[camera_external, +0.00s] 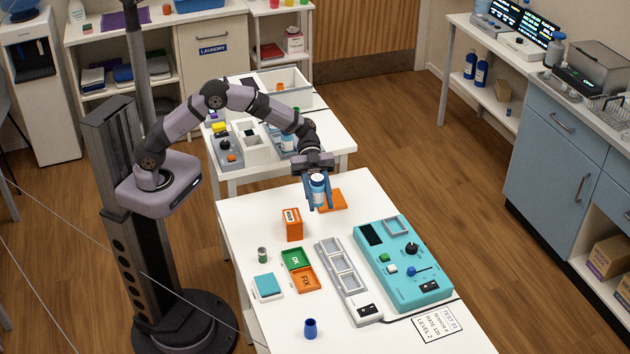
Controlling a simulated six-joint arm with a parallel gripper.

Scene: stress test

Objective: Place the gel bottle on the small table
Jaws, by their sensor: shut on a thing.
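My gripper (319,197) is shut on a small white and blue bottle (317,183), which looks like the gel bottle. The bottle is upright between the blue fingers, over the far end of the front white table (245,222). I cannot tell whether its base touches the table or an orange pad (333,200) beside it. A smaller white table (338,137) stands behind, under my forearm.
On the front table are an orange box (292,225), green and orange trays (297,257), a grey slotted rack (345,270), a teal device (403,262) and a dark blue cup (310,328).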

